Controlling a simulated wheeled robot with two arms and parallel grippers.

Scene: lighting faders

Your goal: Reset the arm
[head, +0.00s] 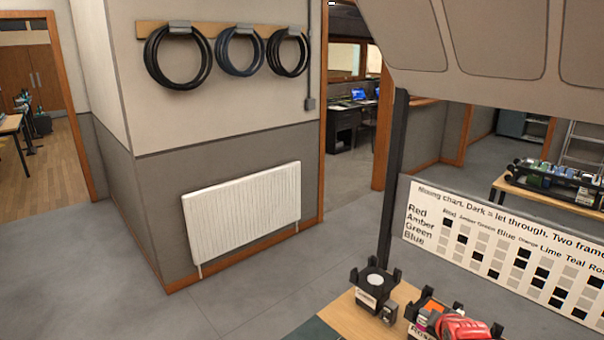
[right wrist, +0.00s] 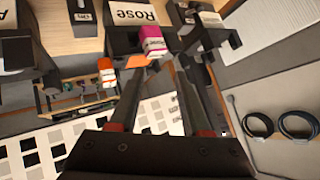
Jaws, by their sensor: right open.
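My right gripper (right wrist: 163,72) shows in the right wrist view, its two dark fingers spread with nothing clearly between them. Its tips are close to a dark holder labelled Rose (right wrist: 132,15), with a pink and white piece (right wrist: 152,41) and an orange piece (right wrist: 137,62) beside it. Whether the fingers touch any of these I cannot tell. In the head view, a dark holder with an orange patch (head: 432,306) stands at the bottom right, partly covered by a red shape (head: 462,327) that I cannot identify. My left gripper is not in view.
A black holder with a white round top (head: 374,281) stands on the wooden bench near a dark post (head: 392,180). A mixing chart (head: 500,245) stands behind the bench. A white radiator (head: 243,211) and coiled cables (head: 240,52) are on the wall. Floor at left is clear.

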